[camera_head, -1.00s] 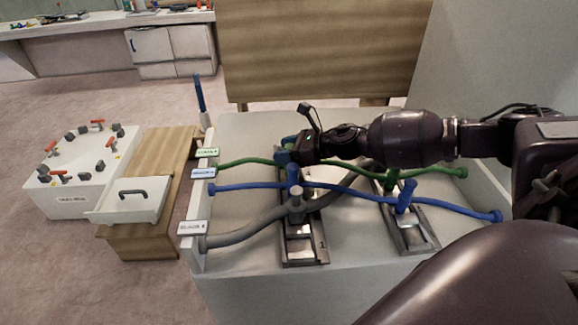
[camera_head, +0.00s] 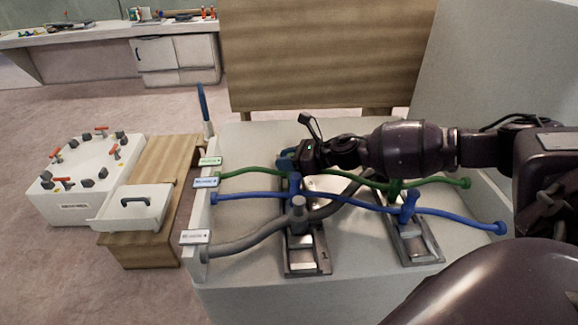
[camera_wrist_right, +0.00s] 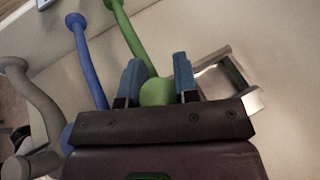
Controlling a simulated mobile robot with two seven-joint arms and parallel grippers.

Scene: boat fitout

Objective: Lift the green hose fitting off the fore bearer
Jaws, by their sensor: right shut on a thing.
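The green hose fitting (camera_wrist_right: 157,92) sits between the two blue fingers of my right gripper (camera_wrist_right: 158,80) in the right wrist view, and the fingers are shut on it. In the head view my right gripper (camera_head: 287,160) is at the far end of the left-hand bearer (camera_head: 306,262), and it hides the fitting there. The green hose (camera_head: 255,171) runs left to the panel and right to a second green fitting (camera_head: 396,188) at the right-hand bearer (camera_head: 418,250). Whether the held fitting touches its bearer is hidden. My left gripper is out of view.
The blue hose (camera_head: 245,196) and grey hose (camera_head: 255,240) cross the bearers close in front of my gripper. Labels mark the hose ends at the left panel. A wooden panel (camera_head: 320,60) rises behind.

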